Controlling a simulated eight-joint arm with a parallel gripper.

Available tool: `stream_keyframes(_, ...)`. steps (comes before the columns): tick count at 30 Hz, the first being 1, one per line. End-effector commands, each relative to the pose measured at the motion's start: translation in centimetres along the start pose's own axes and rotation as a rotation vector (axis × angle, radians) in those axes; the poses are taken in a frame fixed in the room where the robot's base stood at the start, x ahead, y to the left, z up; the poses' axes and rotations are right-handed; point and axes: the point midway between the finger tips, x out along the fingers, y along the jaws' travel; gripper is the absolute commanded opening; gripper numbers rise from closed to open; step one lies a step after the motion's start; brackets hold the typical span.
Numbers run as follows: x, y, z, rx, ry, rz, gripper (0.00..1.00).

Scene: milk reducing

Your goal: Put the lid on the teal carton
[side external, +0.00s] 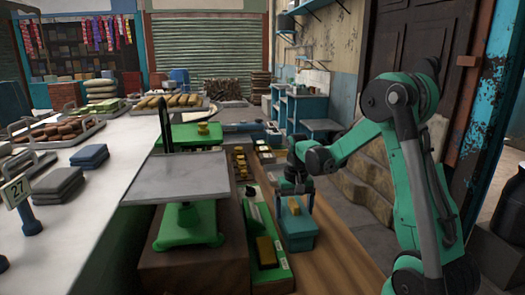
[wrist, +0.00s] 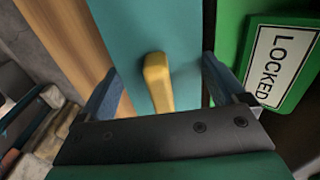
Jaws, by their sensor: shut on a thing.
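A teal lid-like piece (side external: 305,222) with a yellow handle (side external: 294,207) shows at the work's right side. In the wrist view, the yellow handle (wrist: 157,82) stands on a flat teal surface (wrist: 140,25). My gripper (side external: 296,192) is above it, pointing down. In the wrist view, my gripper's (wrist: 162,70) blue-grey fingers are spread to either side of the teal piece, shut on it across its width, with the handle between them. A teal box body (side external: 299,243) shows directly beneath. I cannot tell whether the lid is seated on it or held just above.
A green case (side external: 254,222) with a yellow block (side external: 266,251) stands close on the left; its "LOCKED" label (wrist: 283,65) is near my right finger. A green scale (side external: 187,226) with a grey plate is further left. The wooden surface (side external: 340,262) at the right front is clear.

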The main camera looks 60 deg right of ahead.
Motion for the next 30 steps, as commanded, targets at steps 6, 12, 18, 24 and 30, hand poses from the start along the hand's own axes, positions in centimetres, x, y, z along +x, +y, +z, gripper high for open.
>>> stream_keyframes(6, 0.0, 0.01, 0.01, 0.0, 0.0, 0.0, 0.42)
stream_keyframes(12, 0.0, 0.01, 0.01, 0.0, 0.0, 0.0, 0.42)
stream_keyframes(18, 0.1, 0.0, 0.0, 0.0, 0.0, 0.0, 0.42)
stream_keyframes(24, 0.49, 0.0, 0.0, 0.0, 0.0, 0.0, 0.42)
stream_keyframes(30, 0.8, 0.0, 0.01, 0.0, 0.0, 0.0, 0.42)
